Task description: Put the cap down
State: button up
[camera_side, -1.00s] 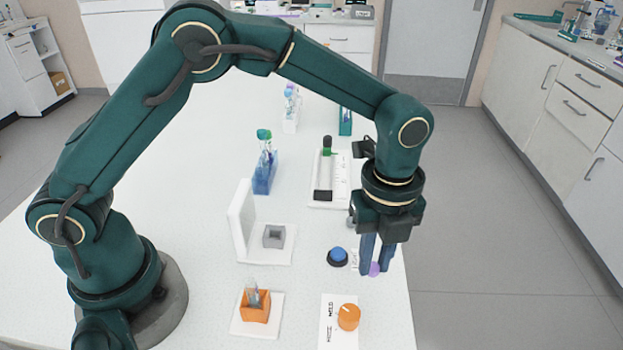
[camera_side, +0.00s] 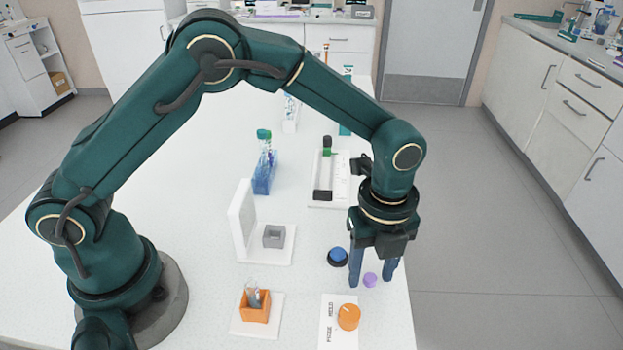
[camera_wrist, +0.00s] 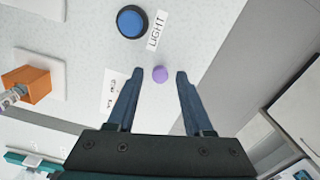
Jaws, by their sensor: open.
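The purple cap (camera_side: 370,280) rests on the white table near its right edge. It also shows in the wrist view (camera_wrist: 160,74), between the fingertips and apart from both. My gripper (camera_side: 371,279) is open around the cap, with one blue finger on each side; in the wrist view my gripper (camera_wrist: 154,75) is empty.
A blue button (camera_side: 337,256) sits just left of the gripper. An orange knob (camera_side: 348,317) on a white card is in front. An orange block (camera_side: 254,306) holding a tube stands to the left. The blue tube rack (camera_side: 264,178) and a white tray (camera_side: 341,195) stand farther back.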

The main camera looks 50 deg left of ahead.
aim_at(371, 277)
jog(key=s+a+r+n+t, duration=0.1)
jog(key=a+r+n, duration=0.15)
jog(key=r, duration=0.55)
jog(key=s+a+r+n, duration=0.1)
jog(key=a+r+n, duration=0.15)
jog(key=r, duration=0.55)
jog(key=s+a+n+t, duration=0.2)
jog(key=s+a+n, duration=0.3)
jog(key=n, duration=0.4)
jog(key=s+a+f+n+t, duration=0.1)
jog(key=s+a+n, duration=0.3)
jog(key=n, duration=0.6)
jog(key=shift+s+a+t, duration=0.4)
jog(key=shift+s+t, duration=0.4)
jog(key=shift+s, duration=0.45)
jog(key=shift+o, duration=0.7)
